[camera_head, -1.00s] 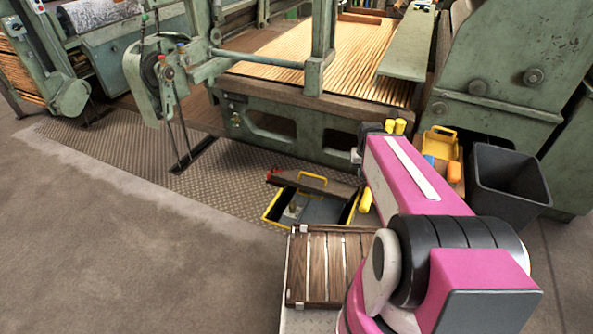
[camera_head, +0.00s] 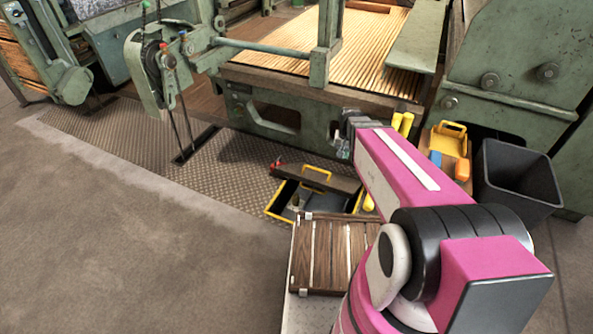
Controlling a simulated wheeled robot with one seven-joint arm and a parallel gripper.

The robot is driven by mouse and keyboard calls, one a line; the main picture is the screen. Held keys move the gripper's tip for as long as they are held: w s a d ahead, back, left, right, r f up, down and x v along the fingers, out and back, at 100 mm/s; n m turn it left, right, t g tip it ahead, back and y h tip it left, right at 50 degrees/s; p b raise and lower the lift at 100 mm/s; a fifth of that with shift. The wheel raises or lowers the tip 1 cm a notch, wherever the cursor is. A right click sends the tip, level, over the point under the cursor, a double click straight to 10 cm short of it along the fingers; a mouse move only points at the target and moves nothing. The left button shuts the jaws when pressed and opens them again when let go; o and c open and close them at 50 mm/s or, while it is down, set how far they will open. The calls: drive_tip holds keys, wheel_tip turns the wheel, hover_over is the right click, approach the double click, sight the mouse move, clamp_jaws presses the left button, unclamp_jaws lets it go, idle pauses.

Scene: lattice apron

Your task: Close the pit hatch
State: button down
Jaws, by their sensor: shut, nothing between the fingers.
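The pit hatch lid (camera_head: 340,183) is a dark brown panel with a yellow handle and a small red part at its left end. It stands raised along the far side of the pit opening (camera_head: 276,203), which has a yellow rim and a dark inside. The hatch is open. My gripper (camera_head: 344,151) is small in view at the far end of my pink arm, above and to the right of the lid in the picture. It is shut and empty, and appears apart from the handle. My arm covers the right end of the pit.
Green loom machinery (camera_head: 285,120) stands just behind the pit. Yellow and orange containers (camera_head: 447,145) and a dark bin (camera_head: 515,180) stand to the right. A slatted wooden panel (camera_head: 325,250) lies in front. The floor (camera_head: 130,250) at left is clear.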

drive_tip(key=w+a+f+m, duration=0.1)
drive_tip(key=w+a+f, duration=0.5)
drive_tip(key=w+a, duration=0.4)
drive_tip(key=m, duration=0.2)
hover_over(297, 173)
wheel_tip(297, 173, down, 5)
drive_tip(key=shift+t, duration=0.4)
drive_tip(key=f, duration=0.6)
drive_tip(key=w+f, duration=0.1)
drive_tip(key=f, duration=0.2)
drive_tip(key=shift+d, duration=0.25)
drive_tip(key=f, duration=0.1)
drive_tip(key=s, duration=0.1)
drive_tip(key=f, duration=0.1)
drive_tip(key=shift+s+a+f, duration=0.25)
drive_tip(key=shift+s+f, duration=0.1)
drive_tip(key=shift+s, duration=0.05)
drive_tip(key=shift+s+a+f, duration=0.1)
drive_tip(key=shift+s+f, duration=0.2)
drive_tip(key=shift+f, duration=0.1)
